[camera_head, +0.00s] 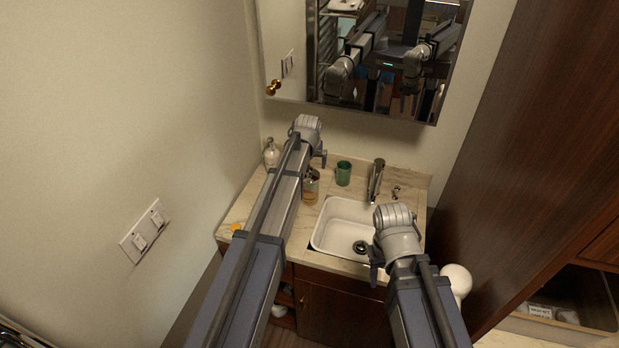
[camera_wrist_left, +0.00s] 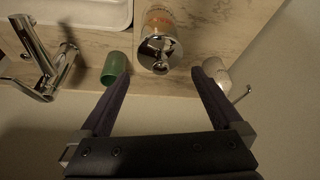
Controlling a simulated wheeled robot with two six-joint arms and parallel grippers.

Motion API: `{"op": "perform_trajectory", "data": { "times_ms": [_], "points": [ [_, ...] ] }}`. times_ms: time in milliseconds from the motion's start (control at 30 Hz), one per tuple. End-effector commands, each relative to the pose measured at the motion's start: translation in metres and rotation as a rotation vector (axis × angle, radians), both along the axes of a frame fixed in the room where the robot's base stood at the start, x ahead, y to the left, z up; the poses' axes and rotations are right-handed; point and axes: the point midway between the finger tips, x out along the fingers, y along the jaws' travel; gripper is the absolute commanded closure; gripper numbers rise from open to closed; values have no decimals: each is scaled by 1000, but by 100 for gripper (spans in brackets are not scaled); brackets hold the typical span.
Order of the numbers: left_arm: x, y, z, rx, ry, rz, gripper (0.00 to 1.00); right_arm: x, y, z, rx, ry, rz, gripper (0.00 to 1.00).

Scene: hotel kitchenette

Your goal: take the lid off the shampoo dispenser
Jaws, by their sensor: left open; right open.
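I cannot tell by label which one is the shampoo dispenser. My left gripper (camera_wrist_left: 160,76) is open above the counter, with the knob in line between its fingertips, no contact visible. My right gripper (camera_head: 375,268) is open and empty near the sink's front.
A green cup (camera_head: 343,173) stands right of the canister, close to a left finger in the wrist view (camera_wrist_left: 114,68). The white sink (camera_head: 332,232) and metal tap (camera_head: 376,180) are to the right. A mirror cabinet (camera_head: 350,105) hangs above; a wall is at left.

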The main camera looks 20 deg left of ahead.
Motion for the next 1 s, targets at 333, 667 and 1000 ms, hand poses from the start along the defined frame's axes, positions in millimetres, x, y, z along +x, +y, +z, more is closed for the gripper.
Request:
{"op": "perform_trajectory", "data": {
  "times_ms": [333, 667, 1000],
  "points": [
    [0, 1, -28, 0, 0, 0, 0, 0, 0, -28, -1, 0, 4, 50],
    [9, 3, -53, 0, 0, 0, 0, 0, 0, -53, -1, 0, 2, 50],
    [8, 3, -51, 0, 0, 0, 17, 0, 0, -51, -1, 0, 2, 50]
  ]
}}
